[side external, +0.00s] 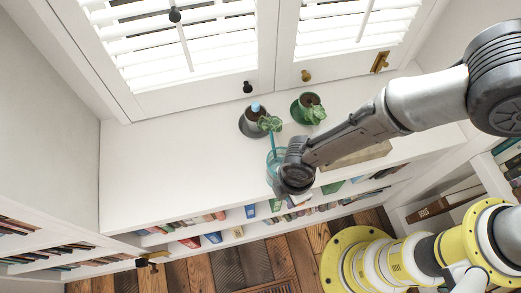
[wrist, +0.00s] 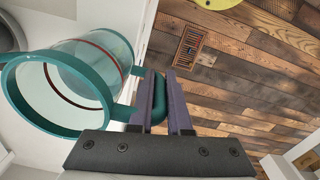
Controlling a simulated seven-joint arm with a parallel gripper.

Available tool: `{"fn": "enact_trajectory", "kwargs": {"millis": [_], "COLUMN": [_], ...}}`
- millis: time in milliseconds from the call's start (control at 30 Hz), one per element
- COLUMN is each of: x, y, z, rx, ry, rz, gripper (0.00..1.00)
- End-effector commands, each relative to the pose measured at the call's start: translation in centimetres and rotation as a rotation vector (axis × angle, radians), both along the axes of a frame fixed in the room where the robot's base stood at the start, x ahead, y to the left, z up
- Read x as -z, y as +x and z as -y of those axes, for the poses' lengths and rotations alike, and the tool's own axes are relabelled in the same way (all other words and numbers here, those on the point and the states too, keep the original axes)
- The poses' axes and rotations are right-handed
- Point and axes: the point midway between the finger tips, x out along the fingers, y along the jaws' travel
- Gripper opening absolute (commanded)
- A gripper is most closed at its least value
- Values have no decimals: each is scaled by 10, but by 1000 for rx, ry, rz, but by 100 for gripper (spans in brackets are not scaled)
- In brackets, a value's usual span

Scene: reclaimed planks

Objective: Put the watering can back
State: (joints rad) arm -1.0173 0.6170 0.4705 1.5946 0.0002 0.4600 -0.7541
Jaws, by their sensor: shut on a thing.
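The watering can (wrist: 75,85) is clear with a teal rim, a red band and a teal handle. In the side view the watering can (side external: 273,163) is at the front edge of the white shelf top, partly hidden by my gripper (side external: 292,180). In the wrist view my gripper (wrist: 164,90) is shut on the teal handle (wrist: 158,105), with the can's body to the left of the fingers. I cannot tell whether the can touches the shelf top.
Behind the can, a potted plant (side external: 256,117) stands on a dark saucer and another (side external: 309,104) on a green saucer. A wooden box (side external: 365,155) lies to the right under my arm. The white shelf top (side external: 170,165) is clear at left. Books fill the shelves below.

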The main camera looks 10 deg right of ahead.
Motion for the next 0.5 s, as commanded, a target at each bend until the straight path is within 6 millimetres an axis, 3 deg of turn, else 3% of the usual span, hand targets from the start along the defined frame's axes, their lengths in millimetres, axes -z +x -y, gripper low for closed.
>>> {"fn": "enact_trajectory", "kwargs": {"millis": [300, 500], "x": [-59, -89], "y": [-32, -45], "z": [55, 78], "rx": [-2, 0], "ry": [8, 7], "rz": [4, 4], "gripper": [0, 0]}}
